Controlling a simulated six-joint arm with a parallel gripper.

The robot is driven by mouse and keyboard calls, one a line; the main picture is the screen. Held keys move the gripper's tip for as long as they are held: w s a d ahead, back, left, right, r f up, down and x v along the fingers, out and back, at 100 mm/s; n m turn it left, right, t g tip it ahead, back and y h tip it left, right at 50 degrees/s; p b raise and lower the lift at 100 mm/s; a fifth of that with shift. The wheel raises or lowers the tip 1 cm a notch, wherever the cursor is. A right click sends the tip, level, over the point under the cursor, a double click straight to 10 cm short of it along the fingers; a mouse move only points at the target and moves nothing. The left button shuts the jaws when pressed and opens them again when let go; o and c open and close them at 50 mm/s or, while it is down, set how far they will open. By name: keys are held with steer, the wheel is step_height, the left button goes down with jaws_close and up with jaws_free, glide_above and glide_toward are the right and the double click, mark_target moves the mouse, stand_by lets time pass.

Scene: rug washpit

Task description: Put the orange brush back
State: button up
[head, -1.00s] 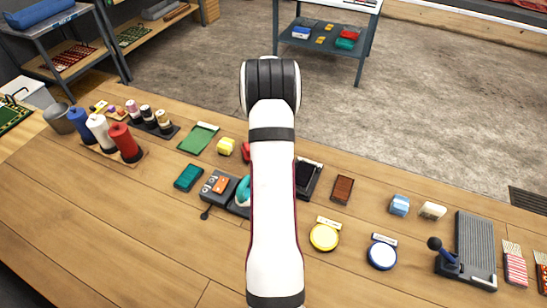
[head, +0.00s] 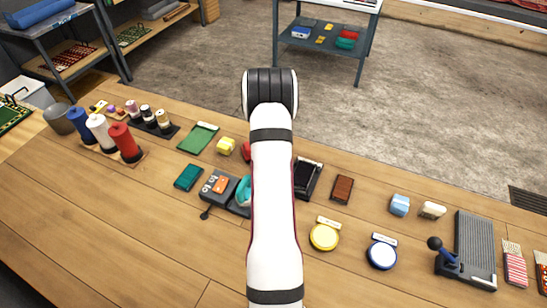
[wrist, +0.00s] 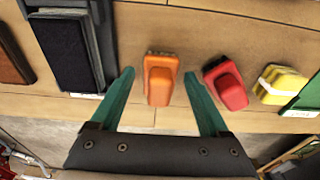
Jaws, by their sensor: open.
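The orange brush (wrist: 159,82) lies on the wooden bench in the wrist view. My gripper (wrist: 159,73) is open, its two teal fingers to the left and right of the brush with a gap on each side. I cannot tell how high the fingertips are above the bench. In the head view my arm hides the brush and the gripper. To the left is a grey tray (wrist: 100,45) with a dark pad (wrist: 62,55).
A brown brush (head: 342,189) lies right of the tray. A grey device (head: 212,192) carrying an orange block stands nearer. Yellow and blue round tins (head: 324,237) lie to the right. The bench's front left is clear.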

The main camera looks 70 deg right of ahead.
step_height(320, 180, up, 12)
steer(key=a, duration=0.2)
steer(key=w+a+r+n, duration=0.2)
steer(key=a+r, duration=0.1)
steer(key=a, duration=0.6)
steer(key=w+a+r+n+y, duration=0.1)
steer(key=w+a+r+n, duration=0.15)
steer(key=a, duration=0.55)
steer(key=w+a+r+n, duration=0.1)
steer(key=w+a+r, duration=0.25)
steer(key=a, duration=0.55)
steer(key=s+a+n+y, duration=0.1)
steer(key=s+a+n, duration=0.2)
steer(key=s+a, duration=0.4)
steer(key=s+a+n+y, duration=0.1)
steer(key=s+a+n, duration=0.3)
steer(key=s+a, duration=0.4)
steer(key=a, duration=0.5)
steer(key=shift+a+f, duration=0.15)
steer(key=shift+f, duration=0.05)
